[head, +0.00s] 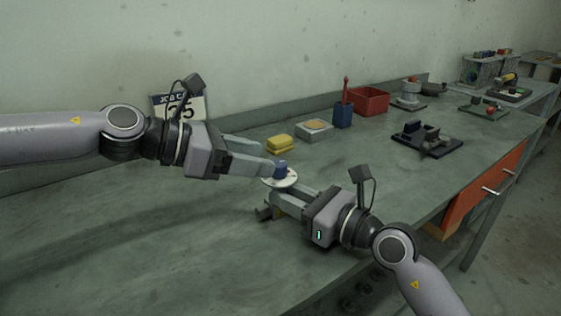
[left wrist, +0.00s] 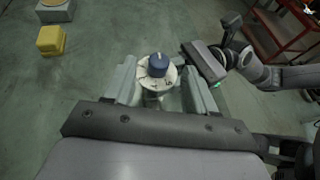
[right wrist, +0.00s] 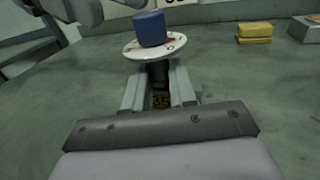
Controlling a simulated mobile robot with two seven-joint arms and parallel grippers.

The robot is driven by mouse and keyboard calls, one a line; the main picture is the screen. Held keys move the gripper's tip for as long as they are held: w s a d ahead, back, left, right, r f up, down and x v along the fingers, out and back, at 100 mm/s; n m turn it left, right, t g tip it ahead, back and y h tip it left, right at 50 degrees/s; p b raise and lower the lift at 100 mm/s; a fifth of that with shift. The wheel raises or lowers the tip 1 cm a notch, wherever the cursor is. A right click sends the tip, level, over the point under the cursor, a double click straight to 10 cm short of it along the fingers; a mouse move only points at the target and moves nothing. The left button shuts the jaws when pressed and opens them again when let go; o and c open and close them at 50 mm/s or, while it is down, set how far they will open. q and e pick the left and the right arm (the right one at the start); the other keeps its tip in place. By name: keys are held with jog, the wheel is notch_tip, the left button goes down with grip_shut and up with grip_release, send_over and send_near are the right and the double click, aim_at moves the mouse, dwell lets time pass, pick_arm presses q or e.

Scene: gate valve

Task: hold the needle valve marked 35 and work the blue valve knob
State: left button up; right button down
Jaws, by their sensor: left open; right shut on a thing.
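The needle valve has a blue knob (head: 281,169) on top of a round white dial (head: 278,180). My right gripper (head: 283,200) is shut on the valve body below the dial. My left gripper (head: 268,160) is open near the knob. In the left wrist view the knob (left wrist: 158,65) and dial (left wrist: 157,78) show between the tips of its spread fingers. I cannot tell whether either finger touches the knob.
A yellow block (head: 280,143), a grey box (head: 313,130), a blue holder (head: 343,114) and a red bin (head: 370,101) stand along the back of the bench (head: 120,250). A sign ending in 35 (head: 181,104) leans at the wall. A dark fixture (head: 427,139) lies to the right. The front-left bench is clear.

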aim_at(279, 162)
pick_arm(q)
jog(key=shift+x, duration=2.75)
jog(key=c, duration=1)
